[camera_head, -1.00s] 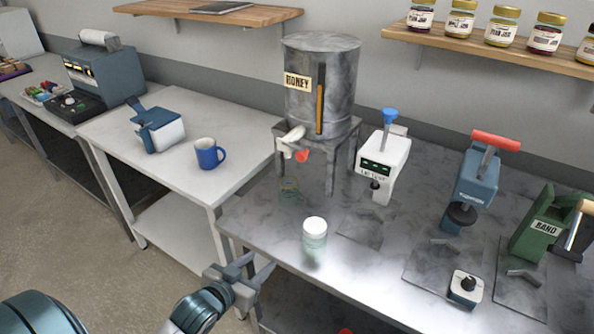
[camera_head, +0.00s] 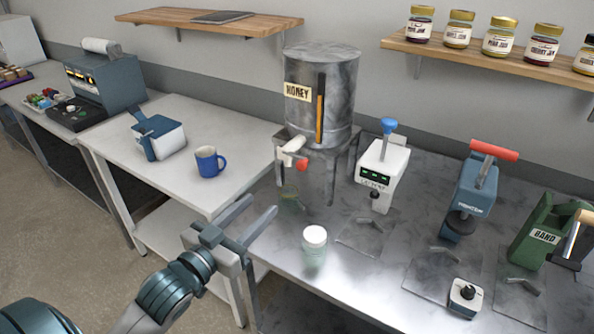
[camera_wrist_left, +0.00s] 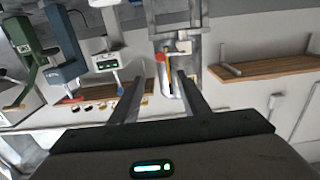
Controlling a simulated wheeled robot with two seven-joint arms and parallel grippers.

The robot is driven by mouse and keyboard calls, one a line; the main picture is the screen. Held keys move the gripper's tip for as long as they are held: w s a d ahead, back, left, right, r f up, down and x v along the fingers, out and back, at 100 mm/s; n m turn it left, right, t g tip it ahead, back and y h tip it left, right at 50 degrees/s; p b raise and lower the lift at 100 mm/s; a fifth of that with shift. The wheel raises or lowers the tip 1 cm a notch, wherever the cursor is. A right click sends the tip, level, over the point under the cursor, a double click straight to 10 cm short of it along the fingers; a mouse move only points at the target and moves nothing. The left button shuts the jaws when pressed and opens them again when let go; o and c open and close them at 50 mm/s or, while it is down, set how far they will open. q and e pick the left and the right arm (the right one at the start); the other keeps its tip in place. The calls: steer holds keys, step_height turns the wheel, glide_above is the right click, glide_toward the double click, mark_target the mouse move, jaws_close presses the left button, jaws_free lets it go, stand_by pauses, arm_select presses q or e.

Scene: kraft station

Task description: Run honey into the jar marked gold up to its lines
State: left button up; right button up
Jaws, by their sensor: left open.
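The honey tank (camera_head: 340,98) stands on a metal stand, with a HONEY label, an amber sight strip and a tap with a red knob (camera_head: 302,165). A second jar with a white lid (camera_head: 315,243) stands on the steel table nearer the front. My left gripper (camera_head: 257,212) is open and empty, left of the jars near the table's front edge. The left wrist view looks between the open fingers (camera_wrist_left: 155,95) toward the tank and the red knob. My right gripper is not in view.
On the steel table (camera_head: 384,286) stand a white device with a blue knob (camera_head: 383,170), a blue press with a red handle (camera_head: 476,190) and a green BAND device (camera_head: 540,235). A blue mug (camera_head: 208,161) stands on the white table. Jam jars line the shelf.

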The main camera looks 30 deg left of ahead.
arm_select(q)
steer(key=shift+w+b, duration=1.1)
steer(key=shift+w, duration=0.15)
glide_toward(300, 167)
steer(key=w, duration=0.7)
steer(key=shift+w+d+b, duration=0.2)
steer(key=shift+b, duration=0.1)
steer(key=shift+w+d, duration=0.1)
steer(key=shift+w, duration=0.55)
jaws_close()
